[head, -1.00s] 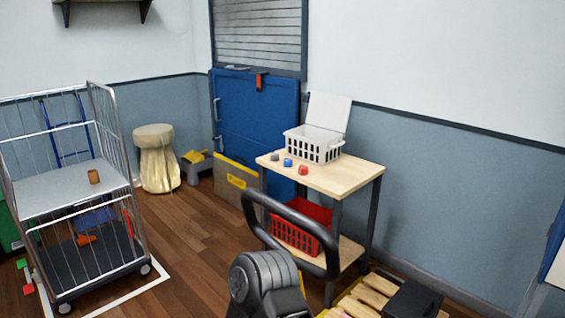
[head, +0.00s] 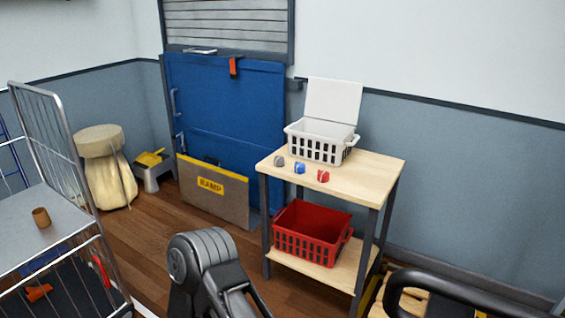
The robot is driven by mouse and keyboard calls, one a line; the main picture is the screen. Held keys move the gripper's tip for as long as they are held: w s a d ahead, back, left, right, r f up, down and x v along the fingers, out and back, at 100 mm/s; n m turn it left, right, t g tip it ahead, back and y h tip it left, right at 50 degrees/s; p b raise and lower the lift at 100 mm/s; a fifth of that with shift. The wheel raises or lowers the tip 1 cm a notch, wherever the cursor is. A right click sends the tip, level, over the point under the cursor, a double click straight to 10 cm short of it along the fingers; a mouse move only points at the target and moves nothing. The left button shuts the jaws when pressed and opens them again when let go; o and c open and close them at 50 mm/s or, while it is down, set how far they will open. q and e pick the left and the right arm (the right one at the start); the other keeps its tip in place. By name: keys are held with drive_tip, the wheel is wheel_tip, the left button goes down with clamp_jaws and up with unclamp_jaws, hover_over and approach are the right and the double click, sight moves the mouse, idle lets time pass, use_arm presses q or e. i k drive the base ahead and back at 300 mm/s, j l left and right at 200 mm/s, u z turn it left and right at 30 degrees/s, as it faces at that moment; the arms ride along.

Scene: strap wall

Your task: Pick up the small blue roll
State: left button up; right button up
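The small blue roll (head: 299,167) sits on the wooden top of a small two-level table (head: 372,174), near its front left edge. A grey roll (head: 279,161) stands to its left and a red roll (head: 323,176) to its right, with small gaps between them. A black arm link of mine shows at the bottom of the view, in front of the table and well short of the rolls. No gripper fingers are in view.
A white basket (head: 320,142) with its lid up stands behind the rolls. A red basket (head: 310,234) is on the lower shelf. A cage trolley (head: 50,215) with a brown cup (head: 41,217) is at left. A ramp board (head: 212,191) leans by the blue door (head: 232,120).

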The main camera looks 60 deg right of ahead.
sight(299, 168)
drive_tip(key=i+z, duration=0.5)
drive_tip(key=i+j+z, duration=0.15)
drive_tip(key=i+z, duration=0.3)
drive_tip(key=i+l+z, duration=0.2)
drive_tip(key=z, duration=0.2)
drive_tip(key=i+l+z, duration=0.1)
drive_tip(key=z, duration=0.35)
drive_tip(key=i+z, duration=0.55)
drive_tip(key=z, duration=0.25)
drive_tip(key=i+j+z, duration=0.1)
drive_tip(key=z, duration=0.35)
drive_tip(key=i+j+z, duration=0.1)
drive_tip(key=i+z, duration=0.15)
drive_tip(key=i, duration=0.35)
drive_tip(key=u, duration=2.25)
